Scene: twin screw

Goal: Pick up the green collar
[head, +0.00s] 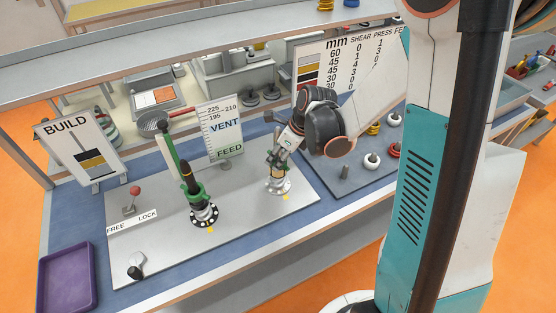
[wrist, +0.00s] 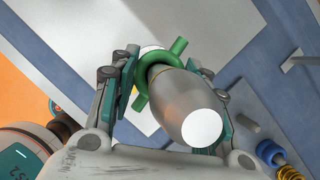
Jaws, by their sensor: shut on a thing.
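The green collar (wrist: 141,86) sits around a grey-brown metal post (wrist: 182,103) with a pale round top, and its side handles stick out. My gripper (wrist: 172,98) has its two fingers on either side of the collar and post, shut on the collar. In the head view my gripper (head: 276,160) reaches down over the right-hand station, where the post stands upright above a white flange (head: 280,187). The fingers hide most of the collar there. Whether the collar is clear of its seat cannot be told.
A second station (head: 204,215) at left holds a dark post with another green collar (head: 192,193) and a green lever. Several rings on pegs are at right.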

